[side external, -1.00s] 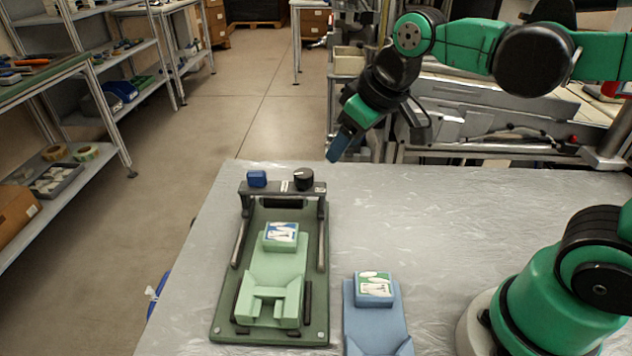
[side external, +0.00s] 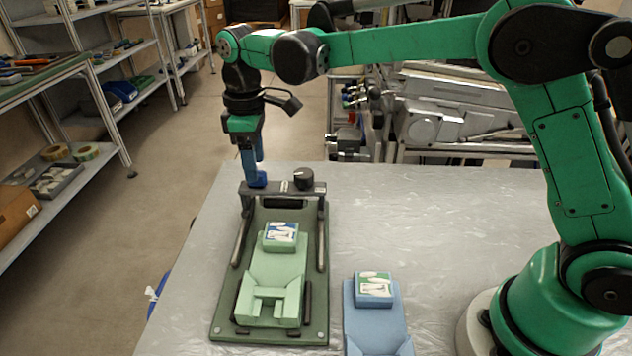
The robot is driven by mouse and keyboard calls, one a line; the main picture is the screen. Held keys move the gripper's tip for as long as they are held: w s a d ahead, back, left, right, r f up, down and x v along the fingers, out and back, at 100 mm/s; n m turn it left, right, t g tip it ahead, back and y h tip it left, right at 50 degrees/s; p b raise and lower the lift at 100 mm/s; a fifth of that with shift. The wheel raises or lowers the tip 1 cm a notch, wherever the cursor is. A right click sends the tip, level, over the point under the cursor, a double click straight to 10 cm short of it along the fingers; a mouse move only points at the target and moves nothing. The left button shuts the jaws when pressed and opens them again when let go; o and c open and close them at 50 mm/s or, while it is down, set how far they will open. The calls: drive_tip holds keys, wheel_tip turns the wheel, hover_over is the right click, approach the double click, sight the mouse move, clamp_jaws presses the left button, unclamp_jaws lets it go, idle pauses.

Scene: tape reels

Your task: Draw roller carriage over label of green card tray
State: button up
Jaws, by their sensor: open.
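The roller carriage (side external: 283,188) is a dark bar across the far end of a dark green base (side external: 223,322), with a blue block at its left and a black knob (side external: 304,178) at its right. The light green card tray (side external: 272,270) lies on the base, nearer the camera. Its label (side external: 281,233), blue and white, sits at the tray's far end, clear of the carriage. My gripper (side external: 256,180) points down at the carriage's blue block with open blue fingers. I cannot tell whether they touch the block.
A blue card tray (side external: 376,325) with a green and white label (side external: 375,284) lies right of the base. Metal side rails (side external: 321,243) flank the green tray. The grey table (side external: 440,235) is clear to the right, up to my arm's base.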

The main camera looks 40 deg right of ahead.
drive_tip(key=shift+f, duration=1.45)
clamp_jaws()
idle(0.3)
